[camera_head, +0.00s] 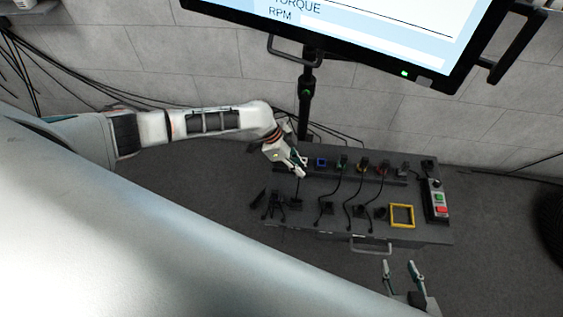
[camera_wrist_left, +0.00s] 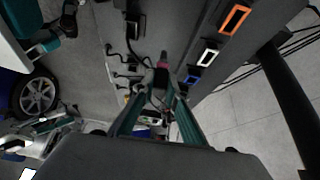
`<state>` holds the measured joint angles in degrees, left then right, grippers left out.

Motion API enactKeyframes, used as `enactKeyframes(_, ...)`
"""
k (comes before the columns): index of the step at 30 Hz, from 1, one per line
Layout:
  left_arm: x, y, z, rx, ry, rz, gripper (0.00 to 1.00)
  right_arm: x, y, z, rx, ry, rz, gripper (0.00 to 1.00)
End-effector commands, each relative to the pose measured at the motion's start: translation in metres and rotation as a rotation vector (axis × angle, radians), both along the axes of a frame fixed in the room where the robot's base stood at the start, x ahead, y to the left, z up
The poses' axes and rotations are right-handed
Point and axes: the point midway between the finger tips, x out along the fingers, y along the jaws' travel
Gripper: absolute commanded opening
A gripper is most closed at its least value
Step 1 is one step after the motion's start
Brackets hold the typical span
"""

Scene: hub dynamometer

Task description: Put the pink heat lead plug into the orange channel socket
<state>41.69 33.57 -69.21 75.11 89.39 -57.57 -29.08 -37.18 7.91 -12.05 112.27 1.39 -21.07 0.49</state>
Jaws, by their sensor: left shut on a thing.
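My left gripper (camera_wrist_left: 164,88) is shut on the pink heat lead plug (camera_wrist_left: 163,61), whose pink end shows just beyond the fingertips in the left wrist view. The orange channel socket (camera_wrist_left: 235,18) is an orange-rimmed opening on the dark bench, up and to the right of the plug in that view. The plug is apart from it. In the head view my left gripper (camera_head: 298,168) is over the left end of the socket row, and I cannot make out the plug or the orange socket there. My right gripper (camera_head: 402,270) is open and empty in front of the bench.
A white socket (camera_wrist_left: 207,57) and a blue socket (camera_wrist_left: 192,79) line up beside the orange one. Several dark leads cross the bench (camera_head: 285,222). A yellow frame (camera_head: 401,215) and a button box (camera_head: 437,200) are at the right. A black post (camera_head: 306,100) stands behind.

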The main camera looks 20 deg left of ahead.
Motion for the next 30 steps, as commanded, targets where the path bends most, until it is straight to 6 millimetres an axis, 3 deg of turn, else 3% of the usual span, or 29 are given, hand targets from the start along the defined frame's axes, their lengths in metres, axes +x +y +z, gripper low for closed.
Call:
enactKeyframes(17,0.009,0.003,0.0,-0.001,0.0,0.001,0.0,-0.002,0.0,-0.008,0.0,0.005,0.0,0.4)
enactKeyframes(30,0.002,0.025,0.0,0.0,0.001,0.002,0.0,-0.001,0.0,-0.006,-0.001,0.004,0.0,0.4)
